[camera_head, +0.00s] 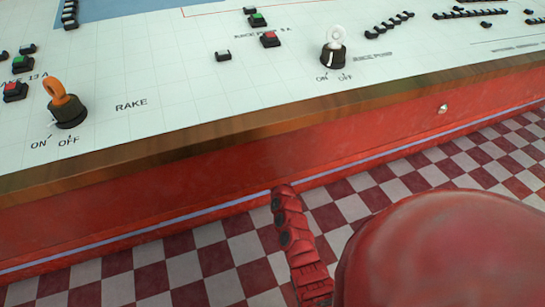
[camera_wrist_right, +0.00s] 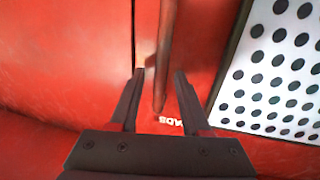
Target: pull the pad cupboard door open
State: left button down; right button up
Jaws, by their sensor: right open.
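In the right wrist view, the pad cupboard door (camera_wrist_right: 205,45) is a red panel with a dark vertical seam to the left of its handle. The handle (camera_wrist_right: 164,55) is a dark reddish upright bar. My right gripper (camera_wrist_right: 159,74) is open, with one finger on each side of the bar as seen here. I cannot tell whether either finger touches it. A white label (camera_wrist_right: 171,121) below the bar is partly hidden by the right finger. My left gripper is not in view.
A white board with black dots (camera_wrist_right: 275,80) stands right of the handle. In the head view, a white control desk (camera_head: 190,70) with switches and a wooden edge (camera_head: 220,135) runs across. Its red front (camera_head: 150,200) drops to a checkered floor (camera_head: 215,260).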

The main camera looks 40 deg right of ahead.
grip_shut()
dwell(1.3)
